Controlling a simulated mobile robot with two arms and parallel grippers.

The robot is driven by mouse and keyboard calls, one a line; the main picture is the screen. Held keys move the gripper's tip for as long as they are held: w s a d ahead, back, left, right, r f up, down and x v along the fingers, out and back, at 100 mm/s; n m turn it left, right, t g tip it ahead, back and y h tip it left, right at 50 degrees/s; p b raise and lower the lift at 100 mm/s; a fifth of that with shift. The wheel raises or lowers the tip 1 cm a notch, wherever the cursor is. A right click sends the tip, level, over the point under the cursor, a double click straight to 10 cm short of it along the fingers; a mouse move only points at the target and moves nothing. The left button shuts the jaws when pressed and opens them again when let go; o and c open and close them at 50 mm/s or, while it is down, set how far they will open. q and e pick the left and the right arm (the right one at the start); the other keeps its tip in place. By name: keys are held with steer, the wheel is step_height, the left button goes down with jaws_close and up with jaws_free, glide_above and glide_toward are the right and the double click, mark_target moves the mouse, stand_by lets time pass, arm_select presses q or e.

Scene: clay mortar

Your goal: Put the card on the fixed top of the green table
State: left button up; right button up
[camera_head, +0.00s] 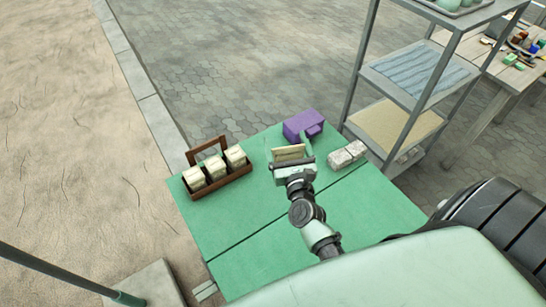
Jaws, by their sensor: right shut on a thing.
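The green table (240,205) fills the middle of the head view. A dark seam runs slantwise across its top, with one part on the far side and one on the near side. My right gripper (291,158) is over the far part, shut on a small beige card (288,153). The gripper body partly hides the card, and I cannot tell whether the card touches the table. My left gripper is not in view.
On the far part, a brown wooden carrier (222,183) with beige blocks stands left, a purple box (303,125) behind, and pale wrapped blocks (347,154) right. A grey metal shelf (395,90) stands beyond the right corner. Bare green top lies between carrier and gripper.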

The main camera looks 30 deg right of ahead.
step_height(320, 180, down, 20)
steer(key=b, duration=1.6)
steer(key=shift+s+r, duration=0.1)
steer(key=shift+r, duration=0.15)
steer(key=o, duration=1.2)
steer(key=shift+c, duration=0.2)
steer(key=v, duration=1.2)
steer(key=shift+r, duration=0.1)
steer(key=shift+p, duration=0.3)
